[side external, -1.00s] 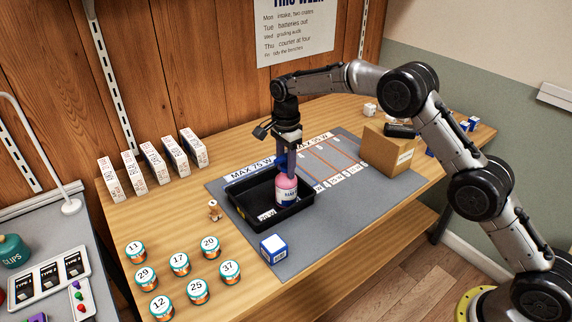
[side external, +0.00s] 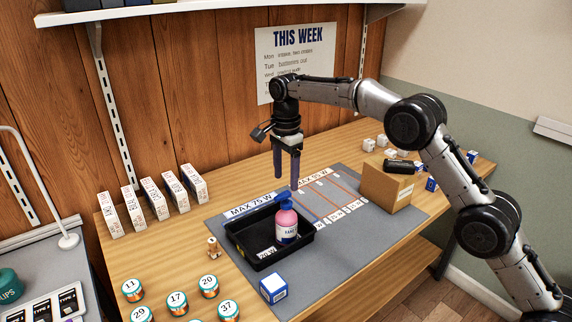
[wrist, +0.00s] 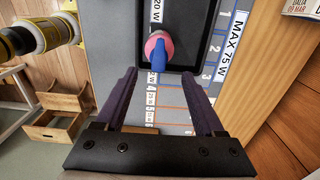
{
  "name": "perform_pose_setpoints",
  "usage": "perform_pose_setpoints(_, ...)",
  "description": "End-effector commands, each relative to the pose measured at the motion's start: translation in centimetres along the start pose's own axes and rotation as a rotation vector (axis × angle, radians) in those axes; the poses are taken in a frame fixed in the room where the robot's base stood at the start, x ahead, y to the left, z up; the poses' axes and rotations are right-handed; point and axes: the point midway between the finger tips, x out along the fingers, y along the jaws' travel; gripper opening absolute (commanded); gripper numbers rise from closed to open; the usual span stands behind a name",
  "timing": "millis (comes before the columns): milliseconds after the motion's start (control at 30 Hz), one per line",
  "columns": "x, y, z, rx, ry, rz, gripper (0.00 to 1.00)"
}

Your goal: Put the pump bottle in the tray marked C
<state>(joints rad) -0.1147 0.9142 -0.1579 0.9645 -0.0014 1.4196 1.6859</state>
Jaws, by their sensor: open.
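The pump bottle (side external: 287,226) is pink with a blue pump head and a white label. It stands upright inside a black tray (side external: 238,250), toward its right side. The tray's front label seems to read "20 W"; I see no C on it. In the wrist view the bottle (wrist: 157,45) shows from above, with the tray (wrist: 180,18) around it. My gripper (side external: 287,183) is open and empty, above and behind the bottle, clear of it. In the wrist view the gripper's fingers (wrist: 160,75) are spread apart, with the bottle beyond their tips.
The tray sits on a grey mat (side external: 330,245) with lines and a "MAX 75 W" strip. A blue-and-white box (side external: 273,288) is in front of it, a small wooden figure (side external: 214,247) to its left. A cardboard box (side external: 384,186) stands right. Numbered jars (side external: 177,303) and white boxes (side external: 153,198) are left.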

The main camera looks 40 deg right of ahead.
Motion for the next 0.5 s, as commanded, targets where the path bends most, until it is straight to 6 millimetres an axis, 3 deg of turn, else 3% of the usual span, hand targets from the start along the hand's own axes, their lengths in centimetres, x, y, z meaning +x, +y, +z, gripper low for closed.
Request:
perform_pose_setpoints(200,-2.7,0.0,0.0,0.000,0.000,-0.001,0.71)
perform_pose_setpoints(500,-3.4,0.1,0.0,-0.002,0.000,0.000,0.71)
